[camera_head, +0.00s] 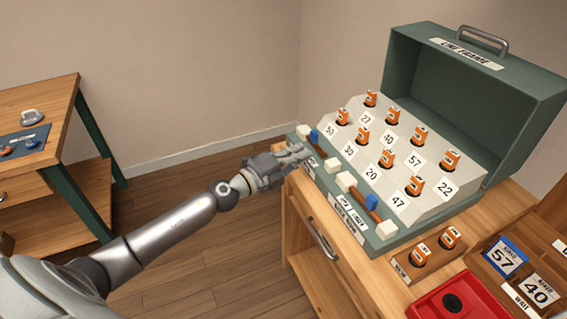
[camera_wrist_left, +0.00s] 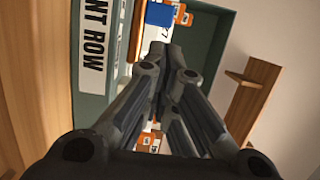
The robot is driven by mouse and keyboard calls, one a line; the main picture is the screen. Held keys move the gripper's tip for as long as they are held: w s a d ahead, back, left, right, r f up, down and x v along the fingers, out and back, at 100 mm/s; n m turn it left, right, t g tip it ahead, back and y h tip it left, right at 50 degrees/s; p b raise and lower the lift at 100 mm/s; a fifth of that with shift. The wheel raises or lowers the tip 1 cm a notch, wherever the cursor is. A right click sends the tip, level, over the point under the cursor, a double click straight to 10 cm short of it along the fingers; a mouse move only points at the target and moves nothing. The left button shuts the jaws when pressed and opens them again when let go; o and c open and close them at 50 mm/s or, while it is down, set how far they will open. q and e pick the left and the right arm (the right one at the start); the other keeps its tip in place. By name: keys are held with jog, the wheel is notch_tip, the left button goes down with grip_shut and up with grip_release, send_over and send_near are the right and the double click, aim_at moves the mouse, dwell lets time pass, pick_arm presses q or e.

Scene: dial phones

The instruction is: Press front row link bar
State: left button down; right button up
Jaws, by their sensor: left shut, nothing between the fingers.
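The green case (camera_head: 408,245) holds stepped pale rows of numbered cards and orange pegs. Along its near ledge lie two bars. The left bar (camera_head: 320,149) is brown with a blue block and white end blocks; the right bar (camera_head: 375,213) looks alike. Which one is the front row bar I cannot tell in the head view. A label ending "NT ROW" (camera_wrist_left: 95,45) shows in the left wrist view, with a blue block (camera_wrist_left: 159,14) beyond the fingers. My left gripper (camera_head: 300,152) is shut and empty at the left bar, partly covering the ledge; contact is unclear. My right gripper is not in view.
The case stands on a wooden cabinet (camera_head: 300,225) with a handle. To the right are a peg block (camera_head: 403,272), a red tray (camera_head: 425,305) and a wooden card rack (camera_head: 478,263). Another table (camera_head: 40,95) stands at the left. Open floor lies between.

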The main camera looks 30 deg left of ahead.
pick_arm(q)
jog(key=shift+v, duration=2.95)
jog(key=shift+d, duration=0.1)
jog(key=s+a+f+n+g+y+p, duration=0.1)
jog(key=a+f+n+y, duration=0.25)
jog(key=f, duration=0.55)
jog(key=s+a+f+n+g+y, duration=0.1)
jog(key=a+f+n+y, duration=0.2)
jog(key=f, duration=0.5)
jog(key=s+a+f+n+g+y, duration=0.1)
jog(key=s+f+n+g, duration=0.15)
jog(key=s+f, duration=0.45)
jog(key=s+a+f+n+g, duration=0.15)
jog(key=f+n, duration=0.25)
jog(key=f, duration=0.6)
jog(key=s+d+f+n+g+p, duration=0.2)
jog(key=s+d+f+n+g, duration=0.2)
jog(key=s+f, duration=1)
jog(key=s+d+f+n+g, duration=0.1)
jog(key=s+d+f+g, duration=0.1)
jog(key=s, duration=0.9)
jog(key=s+d+f+n+g, duration=0.2)
jog(key=s+d+f, duration=0.3)
jog(key=s, duration=0.7)
jog(key=shift+s+d+f+g, duration=0.15)
jog(key=shift+s+d+g, duration=0.15)
jog(key=shift+d+g, duration=0.6)
jog(key=shift+d, duration=0.15)
